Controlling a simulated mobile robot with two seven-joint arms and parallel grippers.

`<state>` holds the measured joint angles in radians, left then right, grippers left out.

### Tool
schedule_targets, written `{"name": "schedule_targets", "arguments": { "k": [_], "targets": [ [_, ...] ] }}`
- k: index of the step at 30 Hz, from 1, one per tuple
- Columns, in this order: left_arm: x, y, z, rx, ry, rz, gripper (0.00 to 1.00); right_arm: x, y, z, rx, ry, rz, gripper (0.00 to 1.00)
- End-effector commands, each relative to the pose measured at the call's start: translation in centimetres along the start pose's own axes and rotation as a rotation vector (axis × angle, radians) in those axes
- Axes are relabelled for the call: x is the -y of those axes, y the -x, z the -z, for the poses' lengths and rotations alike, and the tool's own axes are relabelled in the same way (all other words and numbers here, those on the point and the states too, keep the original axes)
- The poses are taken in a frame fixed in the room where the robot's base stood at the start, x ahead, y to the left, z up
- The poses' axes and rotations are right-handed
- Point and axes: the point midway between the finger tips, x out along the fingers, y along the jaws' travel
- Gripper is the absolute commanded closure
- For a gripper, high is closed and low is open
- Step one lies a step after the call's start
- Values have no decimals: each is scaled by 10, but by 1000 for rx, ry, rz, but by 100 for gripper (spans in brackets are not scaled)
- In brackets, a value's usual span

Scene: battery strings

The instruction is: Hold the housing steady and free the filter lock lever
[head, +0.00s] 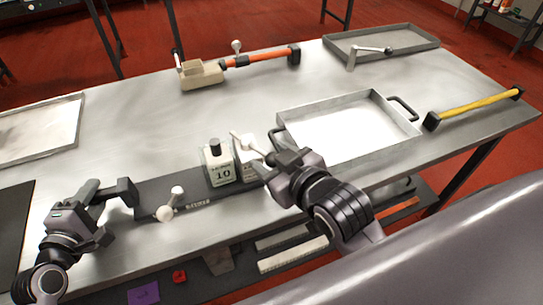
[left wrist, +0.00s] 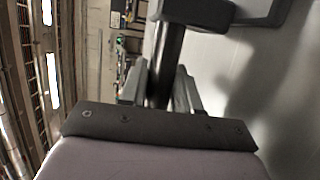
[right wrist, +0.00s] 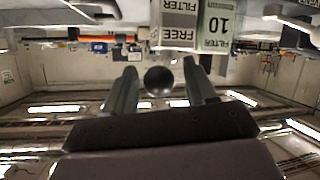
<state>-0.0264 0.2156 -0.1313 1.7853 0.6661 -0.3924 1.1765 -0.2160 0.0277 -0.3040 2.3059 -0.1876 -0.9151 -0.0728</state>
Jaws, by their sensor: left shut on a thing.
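The dark, long housing (head: 150,190) lies near the table's front edge, with a bar-like handle at its left end. My left gripper (head: 103,190) is shut on that handle; the dark bar (left wrist: 166,62) shows between its fingers in the left wrist view. Two pale filter blocks stand on the housing, one marked 10 (head: 221,172), the other marked FREE FILTER (right wrist: 176,22). A pale lever (head: 250,143) rises beside them, partly hidden by my right gripper (head: 276,160). In the right wrist view a dark round knob (right wrist: 158,80) sits between the open fingers, with gaps on both sides.
A second pale lever (head: 172,200) stands at the housing's front. A grey tray (head: 352,153) with black handles lies behind my right gripper. Further back are an orange-handled tool (head: 260,58), another tray (head: 425,41) and a yellow bar (head: 480,105). The table's middle left is clear.

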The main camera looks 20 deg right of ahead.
Motion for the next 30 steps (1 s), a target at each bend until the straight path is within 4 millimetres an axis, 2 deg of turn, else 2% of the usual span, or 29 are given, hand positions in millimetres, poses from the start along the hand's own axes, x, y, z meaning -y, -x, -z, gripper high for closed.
{"name": "schedule_targets", "arguments": {
  "k": [1, 5, 15, 21, 30],
  "targets": [
    [11, 0, -2, 6, 5, 26, 100, 0, 0, 0, -2, 0, -1, 44],
    [11, 0, -2, 6, 6, 26, 100, -2, 3, 8, -5, 0, -2, 44],
    [11, 0, -2, 6, 5, 26, 100, -12, 24, 58, -8, -1, -1, 44],
    [11, 0, -2, 6, 5, 26, 100, -17, 34, 81, -6, -1, -1, 44],
    [11, 0, -2, 6, 5, 26, 100, -19, 39, 90, -1, 0, 1, 44]
  ]
}}
